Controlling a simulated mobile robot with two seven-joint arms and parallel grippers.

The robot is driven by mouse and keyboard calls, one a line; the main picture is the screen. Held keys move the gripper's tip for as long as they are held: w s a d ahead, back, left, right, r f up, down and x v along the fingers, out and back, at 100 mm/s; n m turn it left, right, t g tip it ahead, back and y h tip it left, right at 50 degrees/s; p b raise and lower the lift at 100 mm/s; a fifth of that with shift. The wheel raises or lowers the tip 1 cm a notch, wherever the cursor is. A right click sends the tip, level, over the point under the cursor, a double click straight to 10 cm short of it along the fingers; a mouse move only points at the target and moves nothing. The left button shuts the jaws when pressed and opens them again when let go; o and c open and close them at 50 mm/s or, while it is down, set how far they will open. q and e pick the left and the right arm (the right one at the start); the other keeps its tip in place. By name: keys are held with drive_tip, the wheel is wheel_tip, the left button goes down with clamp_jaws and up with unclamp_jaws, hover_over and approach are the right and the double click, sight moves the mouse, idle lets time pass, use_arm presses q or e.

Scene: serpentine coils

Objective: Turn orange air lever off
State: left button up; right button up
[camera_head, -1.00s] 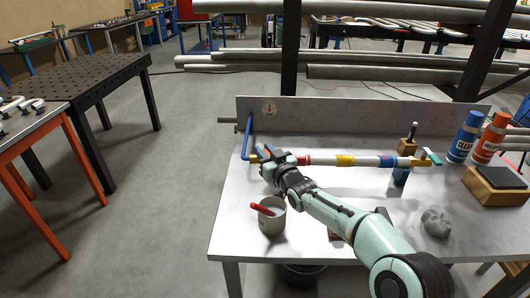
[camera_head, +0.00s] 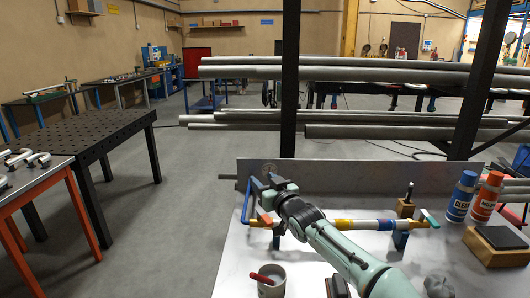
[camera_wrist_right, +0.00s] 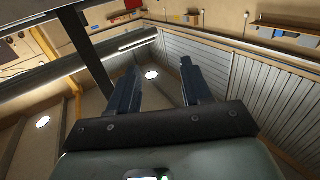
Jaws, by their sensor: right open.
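The pipe (camera_head: 358,224), with white, yellow and blue sections, lies across the workbench. A small orange lever-like part (camera_head: 263,219) shows at its left end, partly hidden by my right arm. A teal handle (camera_head: 429,217) with an orange fitting is at the right end. My right gripper (camera_head: 262,184) is raised above and behind the left end, apart from the orange part. In the right wrist view its fingers (camera_wrist_right: 158,85) are spread and empty, pointing toward the wall and ceiling. My left gripper is out of view.
The bench has a grey back panel (camera_head: 350,174). A blue bent tube (camera_head: 247,202) stands at its left. A cup with a red-handled tool (camera_head: 271,284) stands in front. Blue (camera_head: 461,196) and orange (camera_head: 487,197) cans and a wooden block (camera_head: 496,250) are at right.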

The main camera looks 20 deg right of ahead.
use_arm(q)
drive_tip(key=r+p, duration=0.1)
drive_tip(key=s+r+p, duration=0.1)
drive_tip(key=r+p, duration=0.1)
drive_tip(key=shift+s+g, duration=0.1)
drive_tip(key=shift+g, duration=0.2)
use_arm(e)
wheel_tip(320, 180, up, 8)
drive_tip(key=shift+f, duration=0.2)
